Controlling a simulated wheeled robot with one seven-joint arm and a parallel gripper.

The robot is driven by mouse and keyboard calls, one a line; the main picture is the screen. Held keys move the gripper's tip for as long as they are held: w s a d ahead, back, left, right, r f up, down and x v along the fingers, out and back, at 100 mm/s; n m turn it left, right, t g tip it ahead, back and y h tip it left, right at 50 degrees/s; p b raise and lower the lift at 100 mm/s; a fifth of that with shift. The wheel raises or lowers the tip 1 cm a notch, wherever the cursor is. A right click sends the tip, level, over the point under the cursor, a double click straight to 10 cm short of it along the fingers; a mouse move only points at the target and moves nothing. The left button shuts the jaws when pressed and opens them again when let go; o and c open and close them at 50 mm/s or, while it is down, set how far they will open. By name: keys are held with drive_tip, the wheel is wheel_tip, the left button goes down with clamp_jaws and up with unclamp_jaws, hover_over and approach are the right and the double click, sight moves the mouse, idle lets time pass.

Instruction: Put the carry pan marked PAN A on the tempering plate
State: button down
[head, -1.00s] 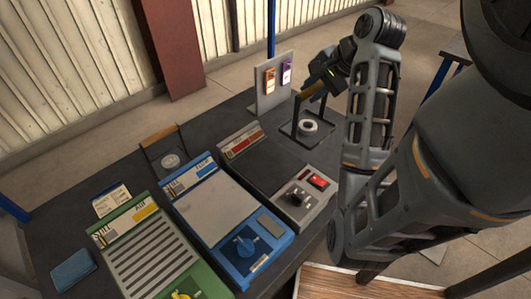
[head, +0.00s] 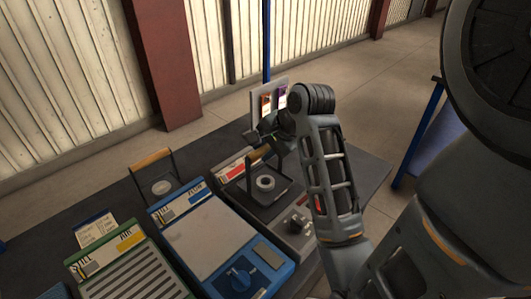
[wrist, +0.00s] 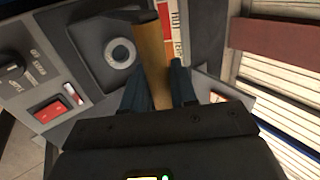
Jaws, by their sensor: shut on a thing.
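My gripper (head: 268,140) is shut on the wooden handle (wrist: 150,55) of a dark square carry pan (head: 284,196). A pale ring lies in this pan. The pan hangs above the grey control box (head: 296,236); in the wrist view the pan (wrist: 90,40) shows beside the box's red switch. A second dark pan (head: 178,198) with a wooden handle and a pale round piece stands at the back left. No PAN A mark is readable on either pan. A blue unit (head: 208,236) with a bare flat plate and a green unit (head: 130,270) with slats stand left; I cannot read which is the tempering plate.
A red-and-white sign (head: 234,170) stands behind the control box. An upright grey board (head: 258,103) with orange and purple tags is at the table's back edge. The blue unit's flat top is clear.

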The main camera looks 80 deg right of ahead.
drive_tip(key=shift+f, duration=0.4)
drive_tip(key=c, duration=0.9)
unclamp_jaws()
drive_tip(key=shift+f, duration=0.15)
drive_tip(key=shift+p+v, duration=2.6)
drive_tip(key=shift+v, duration=3.5)
drive_tip(key=shift+w, duration=0.1)
